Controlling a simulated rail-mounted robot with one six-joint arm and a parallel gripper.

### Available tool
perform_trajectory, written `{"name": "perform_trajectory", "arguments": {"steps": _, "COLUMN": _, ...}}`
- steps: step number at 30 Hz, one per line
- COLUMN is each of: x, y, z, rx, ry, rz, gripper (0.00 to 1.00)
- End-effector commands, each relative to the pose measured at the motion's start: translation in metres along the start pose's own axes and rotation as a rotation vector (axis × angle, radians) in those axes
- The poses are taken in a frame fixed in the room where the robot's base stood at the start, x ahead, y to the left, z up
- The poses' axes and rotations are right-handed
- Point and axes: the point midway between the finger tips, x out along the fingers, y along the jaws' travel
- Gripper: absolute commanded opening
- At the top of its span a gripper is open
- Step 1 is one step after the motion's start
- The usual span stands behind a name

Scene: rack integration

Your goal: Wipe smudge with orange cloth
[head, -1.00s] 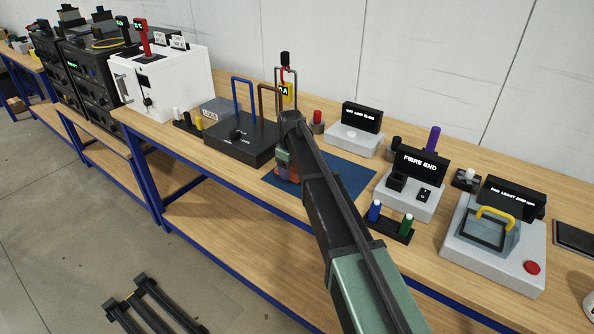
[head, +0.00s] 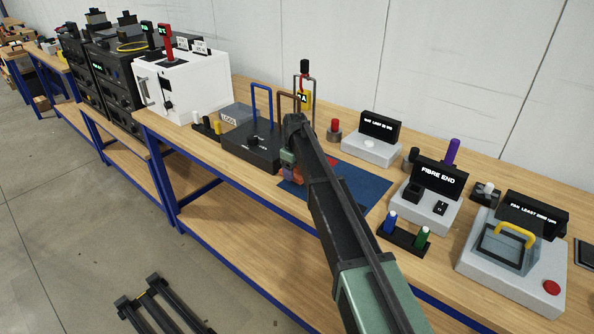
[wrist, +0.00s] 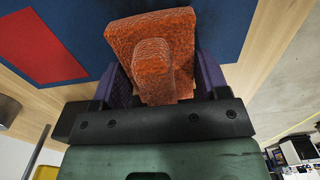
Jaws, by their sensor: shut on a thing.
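My gripper (wrist: 155,85) is shut on the orange cloth (wrist: 150,35), a thick textured pad with a raised grip between the purple fingers. In the head view my gripper (head: 291,170) and a bit of the cloth (head: 297,174) show at the left part of the blue mat (head: 365,187). The wrist view shows the cloth over the mat (wrist: 95,15) near its edge; I cannot tell whether it touches. A darker area (wrist: 228,28) shows on the mat beside the cloth, and I cannot tell smudge from shadow.
A red patch (wrist: 40,45) lies on the mat. A black box with blue and brown hoops (head: 250,148) stands left of it. The grey FIBRE END fixture (head: 425,207) and a rack with blue and green pegs (head: 405,236) stand to the right. The bench's front edge is close.

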Motion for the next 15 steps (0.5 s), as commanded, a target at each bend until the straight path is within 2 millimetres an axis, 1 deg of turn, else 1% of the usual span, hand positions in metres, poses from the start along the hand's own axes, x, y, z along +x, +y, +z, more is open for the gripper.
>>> {"name": "perform_trajectory", "arguments": {"steps": 8, "x": 0.003, "y": -0.001, "z": 0.03, "rx": 0.001, "ry": -0.002, "rz": 0.0, "gripper": 0.5}}
{"name": "perform_trajectory", "arguments": {"steps": 9, "x": 0.004, "y": -0.001, "z": 0.034, "rx": 0.002, "ry": -0.003, "rz": 0.0, "gripper": 0.46}}
{"name": "perform_trajectory", "arguments": {"steps": 15, "x": 0.004, "y": 0.0, "z": 0.039, "rx": 0.002, "ry": -0.004, "rz": 0.0, "gripper": 0.46}}
